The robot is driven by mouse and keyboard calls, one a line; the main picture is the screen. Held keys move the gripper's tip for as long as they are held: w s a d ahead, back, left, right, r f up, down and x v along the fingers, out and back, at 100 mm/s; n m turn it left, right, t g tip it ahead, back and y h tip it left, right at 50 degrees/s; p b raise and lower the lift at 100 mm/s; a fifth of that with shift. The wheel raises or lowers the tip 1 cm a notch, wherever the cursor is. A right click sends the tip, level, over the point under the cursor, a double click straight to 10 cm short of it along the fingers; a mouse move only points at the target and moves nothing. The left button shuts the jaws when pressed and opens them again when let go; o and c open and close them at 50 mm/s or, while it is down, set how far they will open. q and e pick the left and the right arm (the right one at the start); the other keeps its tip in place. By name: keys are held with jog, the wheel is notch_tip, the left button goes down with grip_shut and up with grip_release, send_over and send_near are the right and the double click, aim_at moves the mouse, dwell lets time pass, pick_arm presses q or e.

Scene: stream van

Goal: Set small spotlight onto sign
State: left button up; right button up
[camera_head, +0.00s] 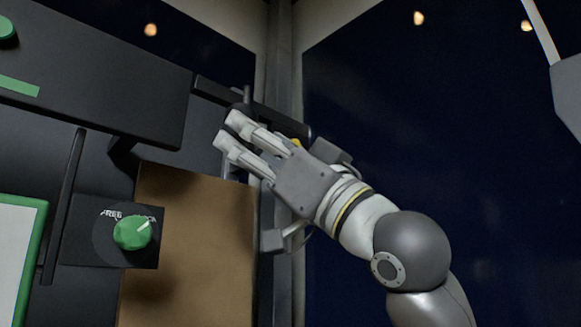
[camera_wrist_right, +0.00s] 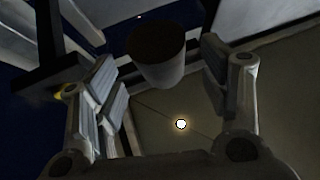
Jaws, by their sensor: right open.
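My right gripper (camera_head: 228,130) is raised in front of the dark wall, its fingers pointing up and left. In the right wrist view it is open. A short cylinder with a dark end and grey side, probably the small spotlight (camera_wrist_right: 158,62), stands between the open fingers, with gaps visible on both sides. In the head view the fingers mostly hide it. A black bar (camera_head: 212,90) runs behind the fingertips. I cannot tell for sure which part is the sign. My left gripper is not in view.
A black box (camera_head: 100,75) with a green stripe juts out at upper left. Below are a green knob (camera_head: 132,232) on a black plate, a brown panel (camera_head: 190,250) and a green-framed white panel (camera_head: 15,250). Dark windows (camera_head: 440,120) fill the right side.

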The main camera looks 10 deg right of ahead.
jog(key=v, duration=0.7)
jog(key=shift+s+d+f, duration=0.2)
jog(key=shift+d+f, duration=0.05)
